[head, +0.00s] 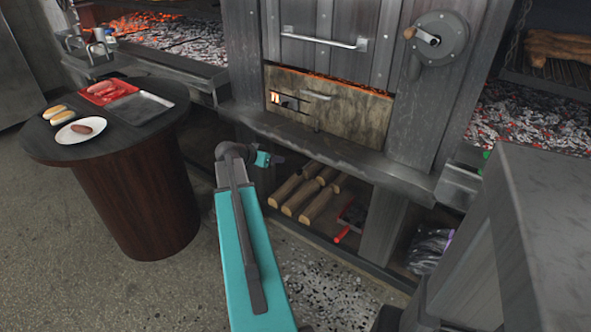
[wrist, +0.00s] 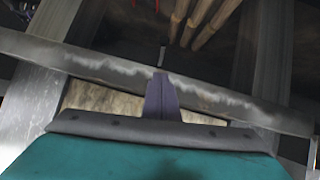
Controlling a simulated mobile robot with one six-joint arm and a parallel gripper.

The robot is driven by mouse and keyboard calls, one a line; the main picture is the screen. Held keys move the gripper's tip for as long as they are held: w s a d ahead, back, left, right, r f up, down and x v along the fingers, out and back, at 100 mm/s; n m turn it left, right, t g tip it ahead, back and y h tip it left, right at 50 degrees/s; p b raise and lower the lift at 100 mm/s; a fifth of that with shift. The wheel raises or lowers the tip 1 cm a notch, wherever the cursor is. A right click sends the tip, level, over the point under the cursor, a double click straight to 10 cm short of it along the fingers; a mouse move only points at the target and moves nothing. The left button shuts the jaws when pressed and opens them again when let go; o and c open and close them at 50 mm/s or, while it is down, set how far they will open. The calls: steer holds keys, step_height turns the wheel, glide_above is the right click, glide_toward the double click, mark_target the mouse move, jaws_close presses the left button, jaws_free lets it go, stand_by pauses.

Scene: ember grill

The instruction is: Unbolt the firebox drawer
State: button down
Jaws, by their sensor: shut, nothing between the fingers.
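The firebox drawer (head: 345,112) is a scorched tan panel, set in the grill front below a grey door. Embers glow along its top edge. Small dark hardware that looks like the bolt (head: 290,103) sits on its left part, beside a bright orange opening; whether it is slid across is too small to tell. A thin handle (head: 316,95) is right of it. My gripper (head: 278,160) is shut and empty, below and in front of the drawer, apart from the bolt. In the wrist view my shut fingers (wrist: 161,90) overlap the ledge, with a tan strip of drawer (wrist: 95,97) behind.
A metal ledge (head: 300,140) juts out under the drawer. Logs (head: 310,193) lie on the shelf below, near a red-handled tool (head: 341,234). A round table (head: 40,140) with food stands left. A grey block (head: 545,200) fills the right foreground.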

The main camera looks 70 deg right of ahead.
steer(key=shift+d+f, duration=0.1)
glide_toward(302, 170)
steer(key=d+r, duration=0.2)
steer(key=d, duration=0.1)
steer(key=shift+s+d+f+p, duration=0.1)
steer(key=shift+s+f+p, duration=0.15)
steer(key=shift+f, duration=0.8)
steer(key=shift+s+d+f+p, duration=0.1)
steer(key=shift+s+f, duration=0.25)
steer(key=shift+f, duration=0.7)
steer(key=shift+f, duration=0.1)
step_height(302, 170, down, 6)
steer(key=b, duration=0.7)
steer(key=shift+f, duration=0.25)
steer(key=shift+a+f, duration=0.1)
